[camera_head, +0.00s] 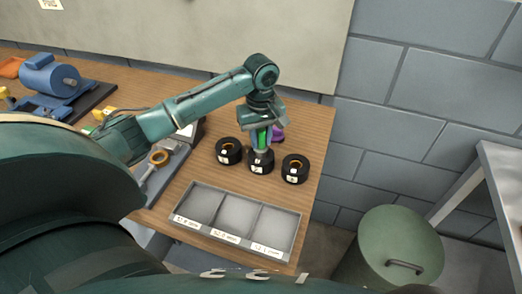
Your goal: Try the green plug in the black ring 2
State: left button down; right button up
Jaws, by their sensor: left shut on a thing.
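My left gripper (263,135) points down over the middle of three black rings. It is shut on the green plug (262,138), a narrow green strip between the fingers. The middle black ring (261,162) is right below, with a white label too small to read surely. The plug's lower end meets or hides the ring's opening; I cannot tell how far in it is. Another black ring (229,151) stands to the left and one more (295,169) to the right, both with open holes. My right gripper is not in view.
A grey three-compartment tray (212,232) with white labels lies in front of the rings. A purple thing (278,134) is just behind the gripper. A blue motor (50,76) stands at the far left. A green bin (392,243) stands right of the table.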

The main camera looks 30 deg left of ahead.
pick_arm(q)
jog(key=shift+r, duration=1)
jog(key=shift+r, duration=0.1)
jog(key=shift+r, duration=2)
